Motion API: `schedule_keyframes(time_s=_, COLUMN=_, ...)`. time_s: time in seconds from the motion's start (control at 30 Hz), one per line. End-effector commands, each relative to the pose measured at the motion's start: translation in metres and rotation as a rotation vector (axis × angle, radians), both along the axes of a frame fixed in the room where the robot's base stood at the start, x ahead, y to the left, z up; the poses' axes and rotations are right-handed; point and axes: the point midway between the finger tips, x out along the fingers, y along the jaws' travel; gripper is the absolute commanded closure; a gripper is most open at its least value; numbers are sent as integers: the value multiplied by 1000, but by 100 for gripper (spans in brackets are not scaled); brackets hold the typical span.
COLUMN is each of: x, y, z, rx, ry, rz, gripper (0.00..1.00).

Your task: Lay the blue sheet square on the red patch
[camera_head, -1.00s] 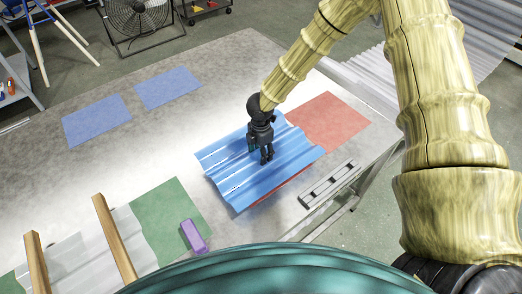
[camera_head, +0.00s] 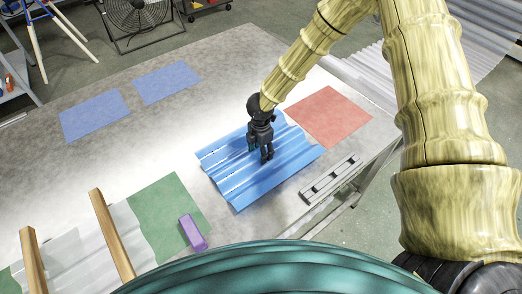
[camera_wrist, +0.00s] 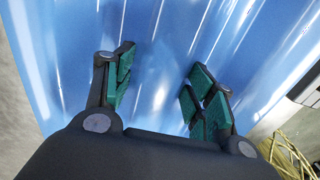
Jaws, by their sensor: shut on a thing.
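The blue corrugated sheet (camera_head: 225,170) is in the head view, left of and nearer than the red patch (camera_head: 330,115). Its right edge lines the patch's left side; I cannot tell how much of the patch it hides. Most of the sheet is off the visible red. My gripper (camera_head: 267,157) is over the sheet's middle, pointing down. In the wrist view its green-padded fingers (camera_wrist: 160,95) stand either side of a ridge of the sheet (camera_wrist: 155,35), and they are shut on it. Whether the sheet touches the table is unclear.
A grey slotted bar (camera_head: 330,180) lies close to the sheet's right corner. A purple block (camera_head: 192,233) lies on a green patch (camera_head: 170,205), near wooden strips (camera_head: 113,235) over a pale sheet. Two blue patches (camera_head: 95,115) lie at the back left. The table's middle is clear.

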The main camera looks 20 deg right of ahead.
Motion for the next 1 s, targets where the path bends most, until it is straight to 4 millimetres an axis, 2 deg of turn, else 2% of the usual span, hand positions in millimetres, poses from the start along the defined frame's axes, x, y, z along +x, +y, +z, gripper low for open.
schedule_keyframes(time_s=0.1, x=0, y=0, z=0, rx=0, ry=0, rz=0, gripper=95)
schedule_keyframes(time_s=0.13, x=0, y=0, z=0, rx=0, ry=0, rz=0, gripper=40)
schedule_keyframes(time_s=0.23, x=0, y=0, z=0, rx=0, ry=0, rz=0, gripper=21)
schedule_keyframes(time_s=0.67, x=0, y=0, z=3, rx=0, ry=-1, rz=-1, gripper=20)
schedule_keyframes(time_s=0.87, x=1, y=0, z=27, rx=2, ry=-2, rz=0, gripper=20)
schedule_keyframes(time_s=1.0, x=1, y=0, z=53, rx=1, ry=-3, rz=-2, gripper=20)
